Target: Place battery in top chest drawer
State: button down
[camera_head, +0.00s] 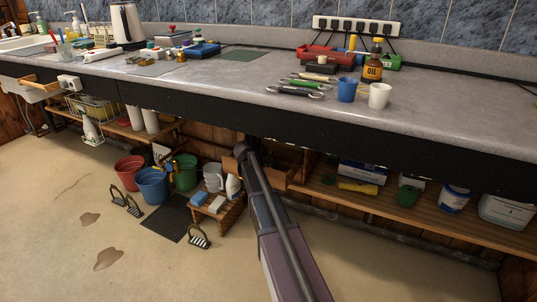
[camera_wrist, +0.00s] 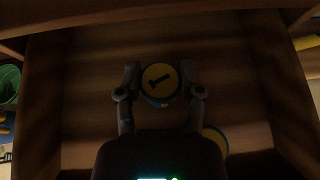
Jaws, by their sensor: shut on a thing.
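In the wrist view my gripper (camera_wrist: 160,82) is shut on a round tin-like thing (camera_wrist: 158,83). It has a yellow top with a dark mark and a blue side. It is at or above the wooden floor of an open drawer (camera_wrist: 90,145); I cannot tell whether it touches. A second round yellow-and-blue thing (camera_wrist: 215,140) is partly hidden behind my gripper. In the head view the open drawer (camera_head: 229,163) sticks out under the counter, with my arm over it and my gripper hidden. I cannot make out anything that is clearly a battery.
The grey counter (camera_head: 225,85) overhangs the drawer. A small wooden stool (camera_head: 215,214) and several buckets (camera_head: 152,184) are on the left. A low shelf (camera_head: 395,207) lies right.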

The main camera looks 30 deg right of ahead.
jog(key=shift+f, duration=0.1)
jog(key=shift+c, duration=1.2)
grip_release()
jog(key=shift+r, duration=0.2)
jog(key=shift+s+a+r, duration=0.15)
jog(key=shift+a, duration=0.05)
jog(key=p+v, duration=0.5)
jog(key=v, duration=0.6)
jog(key=shift+a+p, duration=0.2)
jog(key=shift+p, duration=0.2)
jog(key=shift+s+r, duration=0.1)
